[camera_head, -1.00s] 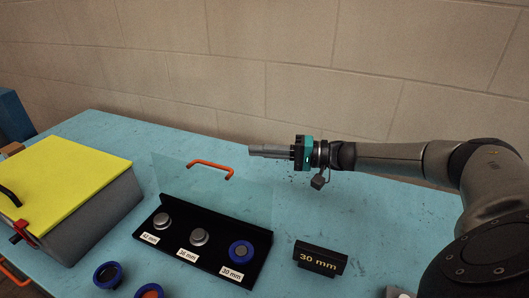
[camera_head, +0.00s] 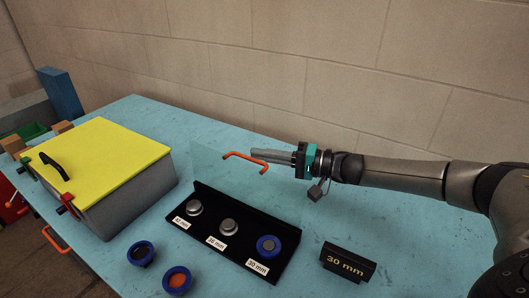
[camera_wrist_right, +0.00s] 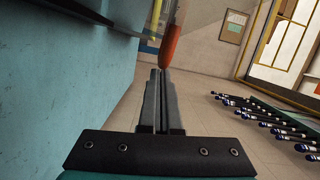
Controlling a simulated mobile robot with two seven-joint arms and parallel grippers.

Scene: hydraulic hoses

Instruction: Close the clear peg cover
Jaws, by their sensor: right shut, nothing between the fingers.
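The clear peg cover (camera_head: 212,172) stands raised, roughly upright, at the back of the black peg rack (camera_head: 240,243). Its orange handle (camera_head: 246,159) is at the top edge. My right gripper (camera_head: 253,153) is shut and empty, with its fingertips right by the handle, overlapping it in the head view; contact cannot be told. In the right wrist view the orange handle (camera_wrist_right: 171,42) shows just beyond the shut fingertips (camera_wrist_right: 161,74). The rack holds two silver pegs (camera_head: 194,207) (camera_head: 228,227) and a blue-ringed one (camera_head: 268,245). My left gripper is not in view.
A grey box with a yellow lid (camera_head: 105,155) stands left of the rack. A black "30 mm" sign (camera_head: 347,262) stands to the right. Two blue-ringed pieces (camera_head: 141,253) (camera_head: 177,279) lie in front. The blue table (camera_head: 225,130) is clear behind the cover.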

